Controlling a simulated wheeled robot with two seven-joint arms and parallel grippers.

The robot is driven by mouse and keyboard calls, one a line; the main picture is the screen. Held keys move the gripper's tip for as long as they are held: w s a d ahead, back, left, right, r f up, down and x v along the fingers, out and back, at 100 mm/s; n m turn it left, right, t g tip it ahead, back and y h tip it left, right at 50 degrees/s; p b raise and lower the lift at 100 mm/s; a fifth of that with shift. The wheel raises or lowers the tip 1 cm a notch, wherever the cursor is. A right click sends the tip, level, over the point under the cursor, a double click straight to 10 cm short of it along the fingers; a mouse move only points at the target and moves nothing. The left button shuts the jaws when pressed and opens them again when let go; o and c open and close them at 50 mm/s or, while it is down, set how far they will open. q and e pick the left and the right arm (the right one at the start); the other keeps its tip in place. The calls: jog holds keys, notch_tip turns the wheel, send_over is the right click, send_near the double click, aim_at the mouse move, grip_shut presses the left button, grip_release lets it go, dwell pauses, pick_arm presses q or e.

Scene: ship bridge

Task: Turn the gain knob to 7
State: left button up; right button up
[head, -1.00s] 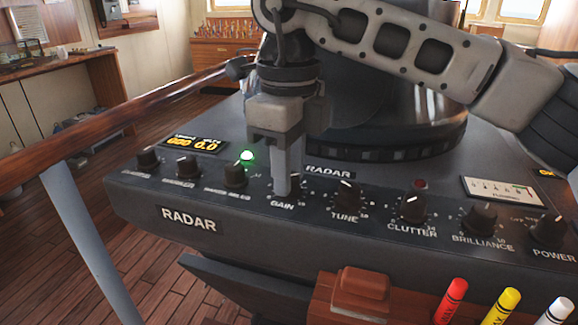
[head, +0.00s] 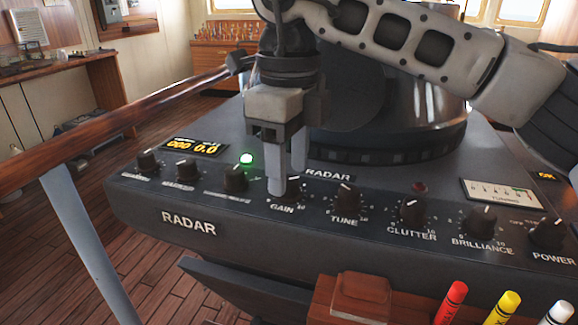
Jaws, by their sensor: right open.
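The gain knob (head: 288,190) is a dark knob above the GAIN label on the sloped radar panel (head: 235,216). My right gripper (head: 286,178) points down over it, with its two pale fingers apart. One finger is in front and to the left of the knob and the other is behind and to the right. The fingers hide most of the knob, so its pointer and setting cannot be read. Whether the fingers touch it cannot be told. My left gripper is not in view.
The tune knob (head: 346,197) is close on the right. The clutter knob (head: 412,209), brilliance knob (head: 479,219) and power knob (head: 547,232) continue that row. A knob (head: 235,178) stands on the left near a lit green lamp (head: 246,158). A wooden rail (head: 120,118) runs at left.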

aim_at(289, 179)
notch_tip(289, 179, up, 15)
jog(key=p, duration=0.3)
jog(key=shift+f, duration=0.1)
